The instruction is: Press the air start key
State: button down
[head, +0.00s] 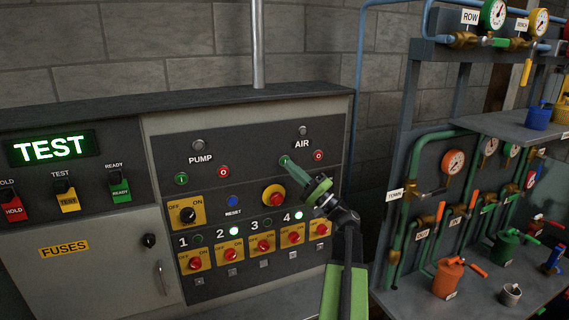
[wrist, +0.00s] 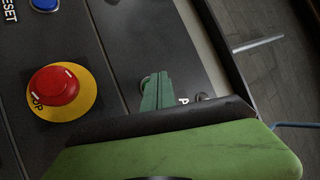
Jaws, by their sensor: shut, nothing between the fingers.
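The AIR label (head: 301,144) is on the right of the dark control panel. Below it on the left is the green air start key (head: 284,160), partly covered by my fingertips. My gripper (head: 291,166) is shut and empty, its green fingers pointing at this key from the lower right. In the wrist view the shut fingers (wrist: 156,78) lie over a round key, of which only a rim shows. I cannot tell whether the tips touch it or whether it is pushed in.
The red air stop key (head: 318,156) is just right of my fingertips. A red emergency button on yellow (head: 273,196) is below left and shows large in the wrist view (wrist: 54,86). PUMP keys are farther left. Pipes and gauges stand at the right.

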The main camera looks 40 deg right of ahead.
dwell(0.3)
jog(key=shift+w+d, duration=0.15)
jog(key=shift+w, duration=0.2)
jog(key=shift+w+d, duration=0.15)
jog(key=shift+w, duration=0.15)
dwell(0.6)
jog(key=shift+s, duration=0.1)
jog(key=shift+s+a, duration=0.3)
jog(key=shift+s, duration=0.3)
jog(key=s, duration=0.1)
jog(key=s+a, duration=0.1)
jog(key=s, duration=0.1)
jog(key=s+a, duration=0.1)
jog(key=shift+s, duration=0.35)
dwell(0.8)
